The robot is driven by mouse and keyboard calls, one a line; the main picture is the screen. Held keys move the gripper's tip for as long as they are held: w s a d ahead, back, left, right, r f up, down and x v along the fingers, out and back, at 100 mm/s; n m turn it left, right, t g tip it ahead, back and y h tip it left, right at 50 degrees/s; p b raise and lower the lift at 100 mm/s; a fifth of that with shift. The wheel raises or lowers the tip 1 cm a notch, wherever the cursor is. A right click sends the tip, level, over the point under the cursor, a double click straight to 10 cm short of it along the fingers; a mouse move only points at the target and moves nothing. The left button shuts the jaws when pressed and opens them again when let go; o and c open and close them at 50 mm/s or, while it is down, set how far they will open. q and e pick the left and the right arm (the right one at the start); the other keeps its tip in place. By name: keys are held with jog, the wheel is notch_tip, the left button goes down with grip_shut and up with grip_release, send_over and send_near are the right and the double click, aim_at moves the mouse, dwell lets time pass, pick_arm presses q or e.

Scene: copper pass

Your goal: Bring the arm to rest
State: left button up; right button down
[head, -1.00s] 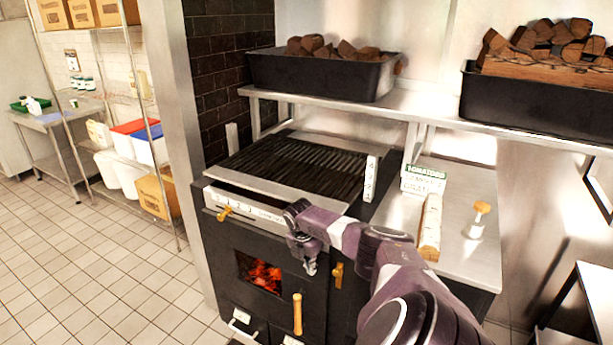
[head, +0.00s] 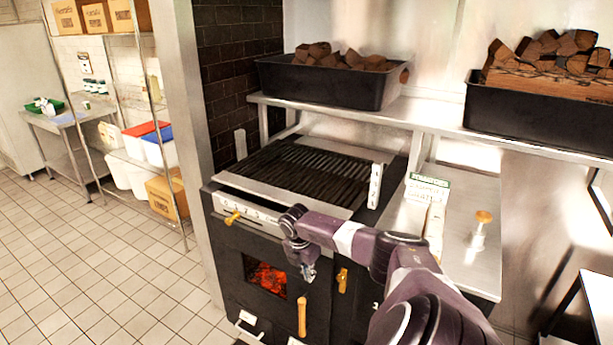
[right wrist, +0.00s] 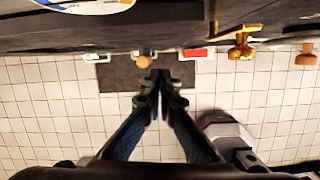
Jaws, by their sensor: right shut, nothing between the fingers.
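My right arm (head: 410,265) reaches in from the lower right of the head view, bent at the elbow. My right gripper (head: 308,272) hangs pointing down in front of the black oven's face, near its fire window. In the right wrist view the right gripper (right wrist: 159,78) has its fingers together and empty, above the tiled floor. It appears apart from the oven front. My left gripper is not in view.
The grill oven (head: 290,180) has a wooden door handle (head: 302,316) and brass knobs (head: 342,280) close to the gripper. A steel counter (head: 470,260) with a wooden-knobbed press (head: 480,230) is at right. Log bins (head: 325,85) stand on the shelf. Tiled floor (head: 90,270) at left is clear.

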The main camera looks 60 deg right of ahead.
jog(key=v, duration=0.6)
jog(key=shift+w+b, duration=0.1)
jog(key=shift+b, duration=0.2)
jog(key=shift+f, duration=0.1)
jog(key=s+a+f+m, duration=0.3)
jog(key=a+f, duration=0.1)
jog(key=f, duration=0.6)
jog(key=s+a+f+m+t, duration=0.1)
jog(key=s+a+f+m, duration=0.2)
jog(key=f, duration=0.8)
jog(key=s+a+f+m, duration=0.25)
jog(key=a+f, duration=0.25)
jog(key=f, duration=0.5)
jog(key=s+a+f+m+y, duration=0.1)
jog(key=s+a+f+m, duration=0.1)
jog(key=s+a+f, duration=0.3)
jog(key=s+a+f+m+y, duration=0.1)
jog(key=s+a+f, duration=0.4)
jog(key=s+a, duration=0.7)
jog(key=s+a+f+m, duration=0.3)
jog(key=s+a+f, duration=0.2)
jog(key=s+a, duration=0.4)
jog(key=shift+s+a+y+b, duration=0.3)
jog(key=shift+a+y+b, duration=0.1)
jog(key=shift+a, duration=0.7)
